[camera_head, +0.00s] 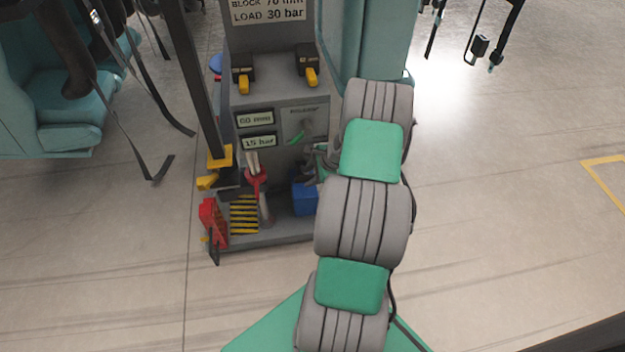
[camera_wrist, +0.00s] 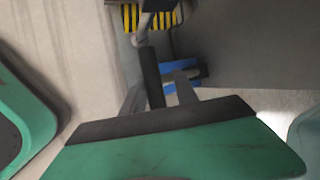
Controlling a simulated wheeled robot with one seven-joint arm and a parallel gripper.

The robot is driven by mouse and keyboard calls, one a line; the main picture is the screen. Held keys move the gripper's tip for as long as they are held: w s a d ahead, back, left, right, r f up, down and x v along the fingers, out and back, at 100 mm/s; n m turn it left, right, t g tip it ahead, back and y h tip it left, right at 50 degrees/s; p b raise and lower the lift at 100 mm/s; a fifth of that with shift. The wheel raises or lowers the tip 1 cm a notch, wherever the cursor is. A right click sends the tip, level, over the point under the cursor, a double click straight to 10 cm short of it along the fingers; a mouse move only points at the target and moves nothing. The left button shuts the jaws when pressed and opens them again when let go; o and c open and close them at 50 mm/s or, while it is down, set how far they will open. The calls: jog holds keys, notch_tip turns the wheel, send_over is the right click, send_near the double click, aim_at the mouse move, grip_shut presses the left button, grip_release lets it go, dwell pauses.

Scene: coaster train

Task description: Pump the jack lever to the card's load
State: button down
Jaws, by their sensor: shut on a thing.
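The card (camera_head: 267,10) at the top of the grey stand reads a block in mm, partly cut off, and "LOAD 30 bar". Two displays sit below; the lower one (camera_head: 260,141) reads 15 bar and the upper one (camera_head: 255,119) reads about 60 mm. My gripper (camera_wrist: 160,98) is shut on the black grip of the jack lever (camera_wrist: 150,72), which lies between its grey fingers. The lever's metal end runs toward the striped plate (camera_wrist: 130,15). In the head view my gripper (camera_head: 318,163) is beside the stand, with the grip hard to make out.
A red part (camera_head: 257,181) stands near the striped plate, with a red piece (camera_head: 213,222) at the base's left. A blue box (camera_head: 304,198) sits at the base. Teal seats (camera_head: 65,110) stand left.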

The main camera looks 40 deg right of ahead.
jog(key=shift+w+d, duration=0.2)
jog(key=shift+w, duration=0.15)
jog(key=c, duration=1.1)
grip_release()
jog(key=shift+w+a+f, duration=0.1)
jog(key=shift+w+f, duration=0.05)
jog(key=shift+f, duration=0.05)
jog(key=o, duration=0.5)
jog(key=shift+c, duration=0.2)
jog(key=shift+s, duration=0.2)
jog(key=p+v, duration=0.1)
jog(key=v, duration=0.2)
jog(key=shift+s+d+r+p, duration=0.2)
jog(key=shift+s+r+p, duration=0.05)
jog(key=shift+r+p, duration=0.05)
jog(key=s+d+p, duration=0.2)
jog(key=s+d, duration=0.1)
jog(key=s, duration=0.8)
jog(key=shift+d+f, duration=0.15)
jog(key=shift+f, duration=0.2)
